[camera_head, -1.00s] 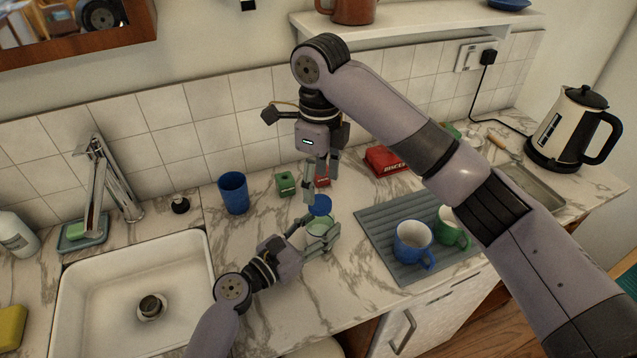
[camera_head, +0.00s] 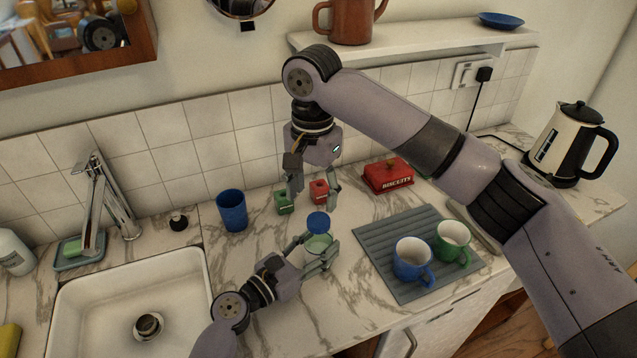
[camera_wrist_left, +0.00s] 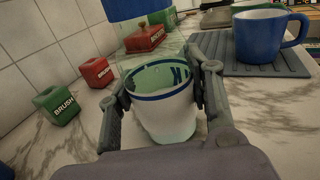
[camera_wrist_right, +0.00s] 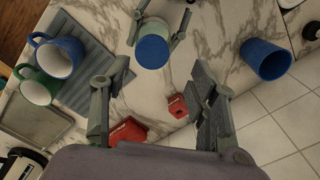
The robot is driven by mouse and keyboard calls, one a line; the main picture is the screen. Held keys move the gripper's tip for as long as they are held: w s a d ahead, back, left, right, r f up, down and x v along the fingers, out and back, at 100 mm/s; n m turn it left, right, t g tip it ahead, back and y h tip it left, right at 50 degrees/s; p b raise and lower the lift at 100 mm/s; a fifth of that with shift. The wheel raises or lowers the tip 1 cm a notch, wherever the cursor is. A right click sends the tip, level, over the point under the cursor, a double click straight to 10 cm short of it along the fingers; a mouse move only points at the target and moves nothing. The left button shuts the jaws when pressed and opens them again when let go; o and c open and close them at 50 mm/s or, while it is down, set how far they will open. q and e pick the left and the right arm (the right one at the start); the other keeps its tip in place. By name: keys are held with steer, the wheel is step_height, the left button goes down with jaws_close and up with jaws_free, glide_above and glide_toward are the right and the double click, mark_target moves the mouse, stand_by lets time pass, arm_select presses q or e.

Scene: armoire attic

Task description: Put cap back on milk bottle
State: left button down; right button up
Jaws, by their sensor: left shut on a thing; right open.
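The milk bottle (camera_head: 318,243) is pale, greenish glass and stands upright on the marble counter. My left gripper (camera_head: 318,258) is shut around its body; the left wrist view shows white milk (camera_wrist_left: 165,115) and blue lettering between the fingers. The blue cap (camera_head: 318,222) is at the top of the bottle. It also shows at the upper edge of the left wrist view (camera_wrist_left: 137,8) and as a round blue disc in the right wrist view (camera_wrist_right: 152,51). It looks seated on the mouth, but I cannot tell how tightly. My right gripper (camera_head: 313,201) is open and empty above and behind the cap.
A green box (camera_head: 284,202) and red box (camera_head: 319,190) stand behind. A blue cup (camera_head: 232,212) is to the left, by the sink (camera_head: 190,300). A grey mat (camera_head: 375,227) with blue (camera_head: 412,262) and green (camera_head: 452,240) mugs lies right; a red biscuit box (camera_head: 388,177) stands behind it.

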mark_target(319, 220)
steer(key=n, duration=0.6)
steer(key=shift+r, duration=0.3)
steer(key=n, duration=0.4)
steer(key=shift+r, duration=0.1)
steer(key=n, duration=0.4)
steer(key=shift+d+r, duration=0.1)
steer(key=shift+r, duration=0.05)
steer(key=n, duration=0.4)
steer(key=shift+d+r, duration=0.1)
steer(key=n, duration=0.4)
steer(key=shift+d+r, duration=0.1)
steer(key=n, duration=0.7)
steer(key=shift+s+d+r, duration=0.1)
steer(key=shift+d+r, duration=0.05)
steer(key=shift+d, duration=0.05)
steer(key=shift+f, duration=4)
steer(key=shift+c, duration=0.5)
